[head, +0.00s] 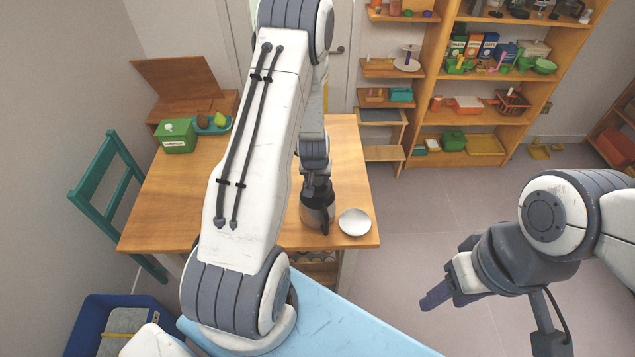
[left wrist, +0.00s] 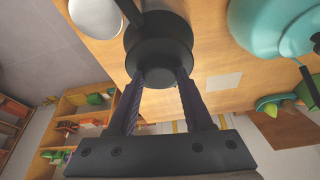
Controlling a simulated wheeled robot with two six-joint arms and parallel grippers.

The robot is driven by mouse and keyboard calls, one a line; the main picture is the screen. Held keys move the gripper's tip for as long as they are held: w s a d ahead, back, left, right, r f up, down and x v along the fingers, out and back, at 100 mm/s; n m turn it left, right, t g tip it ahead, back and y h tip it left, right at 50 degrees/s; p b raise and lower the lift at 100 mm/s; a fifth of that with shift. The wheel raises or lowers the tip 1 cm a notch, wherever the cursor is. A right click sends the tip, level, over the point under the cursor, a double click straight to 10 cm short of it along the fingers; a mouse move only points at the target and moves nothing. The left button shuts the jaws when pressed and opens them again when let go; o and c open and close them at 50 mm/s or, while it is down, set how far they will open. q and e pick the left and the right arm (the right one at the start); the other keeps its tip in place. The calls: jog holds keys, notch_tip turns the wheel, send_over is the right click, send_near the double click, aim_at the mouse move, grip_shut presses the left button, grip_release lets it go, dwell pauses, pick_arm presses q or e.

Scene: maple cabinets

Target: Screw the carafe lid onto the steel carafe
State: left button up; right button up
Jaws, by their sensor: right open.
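The steel carafe (head: 314,214) stands upright near the front right of the wooden table, with a dark handle on its right side. My left gripper (head: 316,168) is directly above it, pointing down. In the left wrist view the black carafe lid (left wrist: 158,52) is at the carafe's top, and my left gripper (left wrist: 159,80) has its fingers against both sides of the lid's knob. The lid hides most of the carafe there; I cannot tell how far it is threaded. My right gripper (head: 447,290) is open and empty, over the floor right of the table.
A white dish (head: 355,222) sits right beside the carafe. A green box (head: 176,136) and a teal tray (head: 212,126) with fruit are at the table's back left. A large teal vessel (left wrist: 275,25) shows in the left wrist view. A teal chair (head: 103,190) stands left.

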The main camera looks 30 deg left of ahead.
pick_arm(q)
grip_shut()
jog(key=shift+f+m+b, duration=0.1)
jog(key=shift+m+b, duration=0.5)
jog(key=shift+b, duration=0.8)
jog(key=shift+a+m+h, duration=0.1)
jog(key=shift+m+h, duration=0.2)
jog(key=shift+m, duration=0.3)
jog(key=shift+r+p, duration=0.25)
jog(key=shift+p, duration=0.2)
jog(key=shift+m+h+p, duration=0.3)
jog(key=shift+m+p, duration=0.4)
jog(key=shift+p, duration=0.75)
jog(key=shift+a+m+h+p, duration=0.15)
jog(key=shift+m+h+p, duration=0.15)
jog(key=shift+m+p, duration=1.15)
jog(key=shift+f+n+p, duration=0.1)
jog(key=shift+n+p, duration=0.15)
jog(key=shift+p, duration=0.4)
